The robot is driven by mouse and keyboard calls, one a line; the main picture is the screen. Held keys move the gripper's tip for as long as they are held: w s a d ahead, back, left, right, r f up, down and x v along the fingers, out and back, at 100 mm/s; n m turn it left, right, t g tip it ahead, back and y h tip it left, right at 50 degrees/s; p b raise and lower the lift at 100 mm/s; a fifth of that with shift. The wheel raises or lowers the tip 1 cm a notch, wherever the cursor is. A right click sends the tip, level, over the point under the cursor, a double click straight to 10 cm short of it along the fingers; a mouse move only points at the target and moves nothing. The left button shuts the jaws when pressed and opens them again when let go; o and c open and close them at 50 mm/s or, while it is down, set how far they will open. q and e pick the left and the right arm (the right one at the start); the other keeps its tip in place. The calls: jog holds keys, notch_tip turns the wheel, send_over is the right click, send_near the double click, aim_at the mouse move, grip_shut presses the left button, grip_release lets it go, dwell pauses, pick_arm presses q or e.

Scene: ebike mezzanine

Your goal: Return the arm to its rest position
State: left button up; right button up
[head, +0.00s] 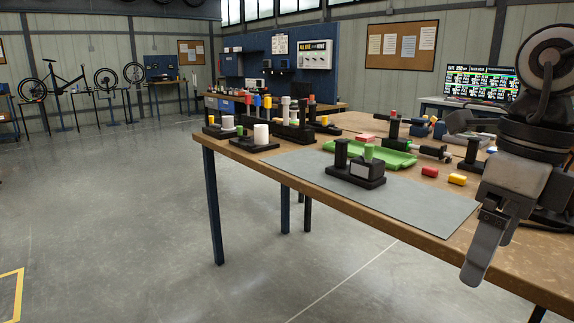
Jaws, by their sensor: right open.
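My right arm (535,130) comes in at the right edge of the head view. Its right gripper (488,252) hangs down at the table's front right edge. The jaws are open, with nothing seen between them. One finger points down and the other is partly hidden behind it. The gripper is apart from the parts on the table, to the right of the grey mat (300,170). My left gripper is not in view.
Black stands with coloured parts fill the back. The floor (120,220) at left is clear.

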jog(key=w+d+f+m+t+y+p, duration=0.2)
jog(key=d+f+m+t+y, duration=0.15)
jog(key=f+m+t, duration=0.6)
jog(key=w+d+f+m+t+y+p, duration=0.15)
jog(key=f+m+t+y, duration=0.3)
jog(key=f+m, duration=0.85)
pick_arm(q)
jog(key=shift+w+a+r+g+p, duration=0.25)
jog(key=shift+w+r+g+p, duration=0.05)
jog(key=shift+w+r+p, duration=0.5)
pick_arm(e)
jog(key=s+a+f+m+g+h, duration=0.1)
jog(key=s+a+f+m+h, duration=0.1)
jog(key=s+a+f+m, duration=0.2)
jog(key=s+a+f+m+g+h, duration=0.2)
jog(key=s+a+f+m, duration=0.3)
jog(key=a+m, duration=0.5)
notch_tip(320, 180, down, 2)
jog(key=m+h, duration=0.1)
jog(key=m, duration=0.4)
jog(key=shift+s+a+g+h, duration=0.2)
jog(key=shift+g+h, duration=0.1)
